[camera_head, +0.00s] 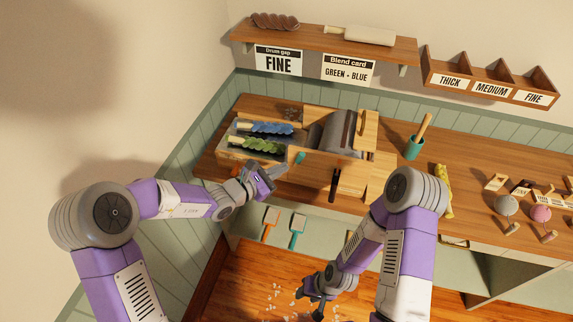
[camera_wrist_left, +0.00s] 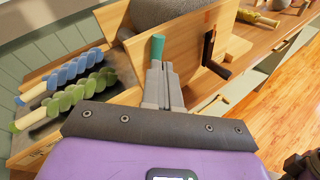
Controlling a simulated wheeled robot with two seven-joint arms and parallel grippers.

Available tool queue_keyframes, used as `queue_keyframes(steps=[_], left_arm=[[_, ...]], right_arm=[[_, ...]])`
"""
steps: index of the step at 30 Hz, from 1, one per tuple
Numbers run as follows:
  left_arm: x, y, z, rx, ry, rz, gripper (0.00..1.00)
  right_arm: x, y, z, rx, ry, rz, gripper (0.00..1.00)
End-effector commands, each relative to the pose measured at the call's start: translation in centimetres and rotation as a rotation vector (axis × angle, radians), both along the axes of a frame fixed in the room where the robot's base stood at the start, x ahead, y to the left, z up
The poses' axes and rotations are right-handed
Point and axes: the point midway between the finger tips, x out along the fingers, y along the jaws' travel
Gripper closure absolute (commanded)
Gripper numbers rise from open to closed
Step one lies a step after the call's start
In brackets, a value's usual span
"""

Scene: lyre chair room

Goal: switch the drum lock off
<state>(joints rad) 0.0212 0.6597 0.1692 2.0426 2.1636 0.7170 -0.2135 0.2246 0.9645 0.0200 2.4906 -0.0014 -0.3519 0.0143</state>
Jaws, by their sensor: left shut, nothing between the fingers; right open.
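The drum carder stands on the bench at the back, with its grey drum (camera_head: 335,132) in a wooden frame. A short teal lever (camera_head: 300,157) sticks up at the carder's near side; it is the likely drum lock, and nothing visible labels it. My left gripper (camera_head: 281,169) is shut and empty, its tips close to the lever. In the left wrist view the teal lever (camera_wrist_left: 157,47) stands just beyond the fingertips (camera_wrist_left: 160,68); I cannot tell whether they touch. My right gripper (camera_head: 311,301) is open and empty, low over the floor.
A dark crank handle (camera_head: 334,185) hangs on the carder's front, right of the lever. Blue (camera_head: 265,128) and green (camera_head: 257,145) fibre rolls lie on the carder's left.

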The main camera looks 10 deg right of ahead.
Motion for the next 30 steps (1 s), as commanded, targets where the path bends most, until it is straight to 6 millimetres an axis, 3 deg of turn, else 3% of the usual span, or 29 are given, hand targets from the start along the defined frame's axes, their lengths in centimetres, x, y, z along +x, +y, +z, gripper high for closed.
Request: queue_keyframes(steps=[6,12,30], left_arm=[[-3.0,4.1,1.2,0.001,0.001,0.004,1.00],[-4.7,6.4,1.7,-0.001,0.000,0.002,1.00],[-5.3,7.0,1.8,-0.001,0.001,-0.001,1.00]], right_arm=[[0.0,0.0,0.7,0.000,0.000,0.000,0.57],[0.0,0.0,1.0,0.000,0.000,0.000,0.57],[0.0,0.0,1.1,0.000,0.000,0.000,0.57]])
